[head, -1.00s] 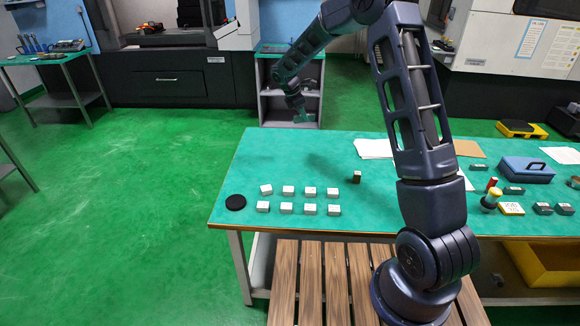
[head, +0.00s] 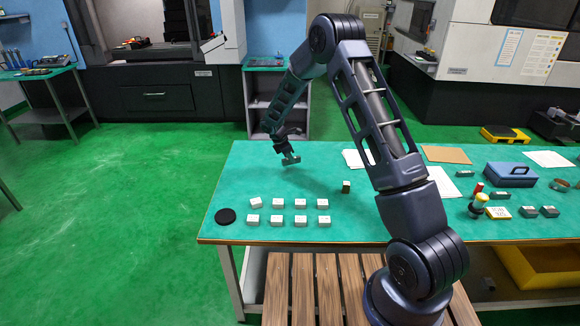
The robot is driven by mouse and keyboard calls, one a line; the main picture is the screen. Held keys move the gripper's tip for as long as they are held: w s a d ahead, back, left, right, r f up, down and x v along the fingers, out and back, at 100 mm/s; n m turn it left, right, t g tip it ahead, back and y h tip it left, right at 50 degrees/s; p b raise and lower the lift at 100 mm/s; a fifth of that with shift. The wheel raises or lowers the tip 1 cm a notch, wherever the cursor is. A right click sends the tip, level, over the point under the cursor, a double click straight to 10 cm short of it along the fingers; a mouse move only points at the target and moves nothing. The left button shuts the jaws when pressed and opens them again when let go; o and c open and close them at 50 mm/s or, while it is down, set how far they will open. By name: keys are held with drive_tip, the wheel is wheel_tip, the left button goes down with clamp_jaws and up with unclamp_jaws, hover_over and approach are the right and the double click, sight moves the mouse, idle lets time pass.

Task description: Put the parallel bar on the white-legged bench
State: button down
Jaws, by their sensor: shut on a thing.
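The white-legged bench (head: 270,178) has a green top and stands in front of me, with a pale leg (head: 230,283) at its front left. My gripper (head: 287,156) hangs over the far left part of the bench top, pointing down. It is shut on a small grey-green bar (head: 291,161), which looks like the parallel bar. The bar seems to be held above the surface, but the gap is hard to judge. The finger details are too small to see clearly.
Several white blocks (head: 277,220) stand in two rows near the front left, beside a black disc (head: 225,216). A small dark block (head: 346,187) stands right of them. A blue case (head: 510,174) and other items crowd the right. The back left top is clear.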

sight(289, 164)
drive_tip(key=shift+f, duration=2.1)
drive_tip(key=shift+f, duration=0.1)
drive_tip(key=c, duration=1.4)
unclamp_jaws()
drive_tip(key=shift+o, duration=0.2)
drive_tip(key=v, duration=1.2)
